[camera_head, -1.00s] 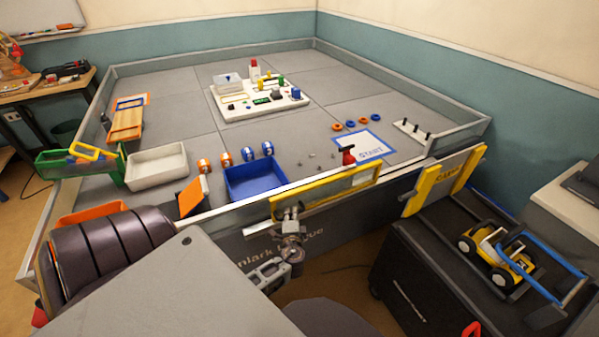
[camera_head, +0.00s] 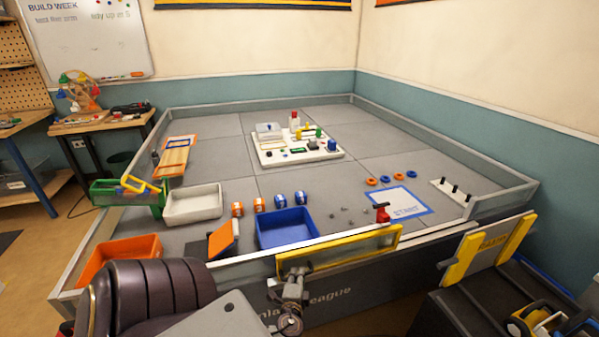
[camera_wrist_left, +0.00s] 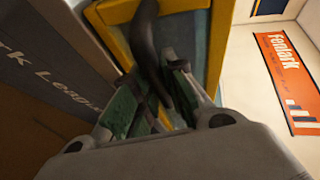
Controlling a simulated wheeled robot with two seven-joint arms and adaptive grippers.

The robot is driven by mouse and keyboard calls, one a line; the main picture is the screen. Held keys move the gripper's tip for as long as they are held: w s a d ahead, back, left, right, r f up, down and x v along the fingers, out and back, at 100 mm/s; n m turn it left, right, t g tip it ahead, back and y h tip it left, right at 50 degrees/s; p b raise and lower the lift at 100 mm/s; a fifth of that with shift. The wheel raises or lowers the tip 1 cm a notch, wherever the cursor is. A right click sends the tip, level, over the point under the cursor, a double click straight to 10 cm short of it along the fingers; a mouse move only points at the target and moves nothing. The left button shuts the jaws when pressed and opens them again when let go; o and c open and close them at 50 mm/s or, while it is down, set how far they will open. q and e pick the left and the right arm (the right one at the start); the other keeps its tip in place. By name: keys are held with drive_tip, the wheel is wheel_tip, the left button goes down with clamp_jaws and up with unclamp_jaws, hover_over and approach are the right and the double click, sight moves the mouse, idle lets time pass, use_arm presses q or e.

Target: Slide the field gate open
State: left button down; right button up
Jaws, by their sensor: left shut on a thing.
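The field gate (camera_head: 340,250) is a yellow-framed panel in the front wall of the field. My left gripper (camera_head: 295,274) is at the gate's left end. In the left wrist view the gripper's green-padded fingers (camera_wrist_left: 153,100) are shut around a dark upright handle (camera_wrist_left: 147,40) in front of the yellow gate frame (camera_wrist_left: 112,32). The fingers hide the handle's lower part. My right gripper is not in view.
A blue bin (camera_head: 286,229) stands just behind the front wall, beside a START mat (camera_head: 405,207).

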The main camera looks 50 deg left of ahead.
use_arm(q)
drive_tip(key=shift+s+f, duration=0.15)
drive_tip(key=shift+s, duration=0.05)
drive_tip(key=c, duration=1.5)
unclamp_jaws()
drive_tip(key=shift+s+a, duration=0.1)
drive_tip(key=shift+s, duration=0.05)
drive_tip(key=shift+o, duration=0.2)
drive_tip(key=v, duration=1.2)
